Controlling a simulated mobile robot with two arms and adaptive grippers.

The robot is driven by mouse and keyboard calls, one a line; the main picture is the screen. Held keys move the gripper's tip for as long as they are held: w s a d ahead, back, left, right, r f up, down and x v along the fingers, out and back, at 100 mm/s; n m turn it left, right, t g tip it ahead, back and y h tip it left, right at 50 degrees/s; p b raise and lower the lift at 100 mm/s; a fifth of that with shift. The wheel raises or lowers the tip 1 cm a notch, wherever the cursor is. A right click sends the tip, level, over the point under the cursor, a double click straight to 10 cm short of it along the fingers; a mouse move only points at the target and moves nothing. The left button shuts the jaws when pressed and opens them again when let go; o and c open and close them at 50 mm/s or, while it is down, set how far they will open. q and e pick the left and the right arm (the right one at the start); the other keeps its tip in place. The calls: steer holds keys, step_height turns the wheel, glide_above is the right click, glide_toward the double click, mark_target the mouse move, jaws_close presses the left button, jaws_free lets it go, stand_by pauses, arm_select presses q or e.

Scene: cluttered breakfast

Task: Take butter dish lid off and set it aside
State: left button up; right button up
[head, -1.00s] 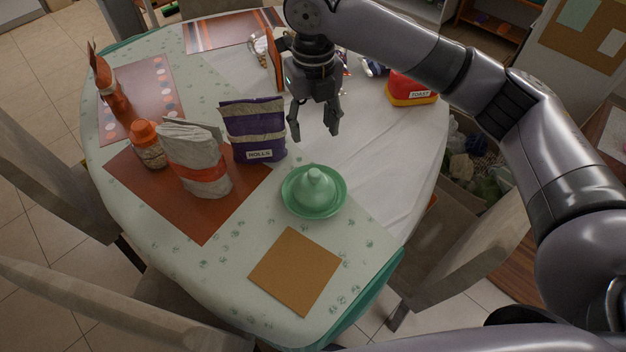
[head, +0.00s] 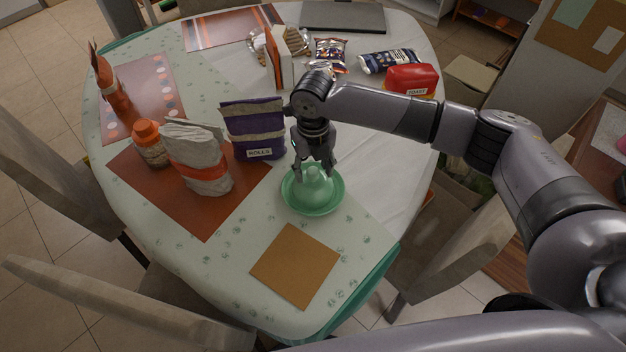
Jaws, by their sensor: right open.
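The green butter dish (head: 335,203) is round and stands on the table in the middle of the head view. Its domed green lid (head: 312,188) with a small knob sits on it. My right gripper (head: 313,173) points down at the lid, with its open fingers around or just above the knob. I cannot tell whether the fingers touch it. My left gripper is not in view.
A tan square mat (head: 295,265) lies bare in front of the dish. A purple rolls bag (head: 253,130) stands close behind left, and a grey bag (head: 198,158) stands on the rust placemat (head: 207,220). White cloth right of the dish is clear.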

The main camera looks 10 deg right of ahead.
steer(key=shift+f, duration=0.6)
steer(key=shift+c, duration=0.5)
jaws_close()
